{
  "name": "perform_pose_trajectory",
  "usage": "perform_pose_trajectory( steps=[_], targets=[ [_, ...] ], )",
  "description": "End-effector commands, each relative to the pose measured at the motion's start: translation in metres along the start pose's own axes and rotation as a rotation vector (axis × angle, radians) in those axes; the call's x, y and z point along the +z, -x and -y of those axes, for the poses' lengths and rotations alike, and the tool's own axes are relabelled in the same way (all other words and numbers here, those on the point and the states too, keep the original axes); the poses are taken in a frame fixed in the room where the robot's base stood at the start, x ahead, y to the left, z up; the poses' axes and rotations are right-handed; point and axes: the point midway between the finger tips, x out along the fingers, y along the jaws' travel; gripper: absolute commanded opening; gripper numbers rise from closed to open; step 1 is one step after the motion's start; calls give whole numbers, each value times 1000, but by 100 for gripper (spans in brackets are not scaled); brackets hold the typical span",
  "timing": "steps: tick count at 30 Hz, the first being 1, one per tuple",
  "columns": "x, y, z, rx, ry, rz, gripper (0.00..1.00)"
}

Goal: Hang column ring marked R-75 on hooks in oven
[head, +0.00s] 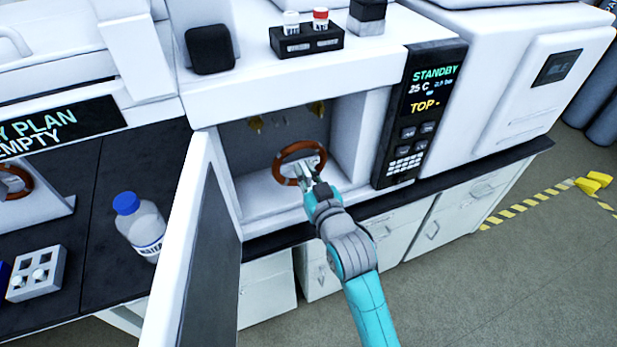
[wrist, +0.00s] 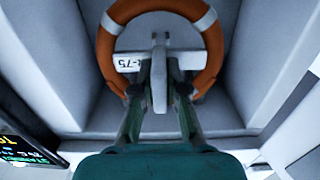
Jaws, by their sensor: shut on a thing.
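The column ring (head: 281,161) is brown-orange and sits at the opening of the oven (head: 370,120), below the hooks. The ring's top is cut off in the wrist view.
The oven door (head: 190,240) stands open at the left of the opening. A control panel (head: 418,115) reading "STANDBY" is at the right. A water bottle (head: 141,225) and a grey vial rack (head: 37,273) stand on the left bench. Another ring (head: 22,181) shows at the far left.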

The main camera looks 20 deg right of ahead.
Motion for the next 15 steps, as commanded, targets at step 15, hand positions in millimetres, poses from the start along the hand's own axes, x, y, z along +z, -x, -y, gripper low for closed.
perform_pose_trajectory(
  steps=[15],
  targets=[
    [-2,-36,0,0,0,-2,0]
  ],
)
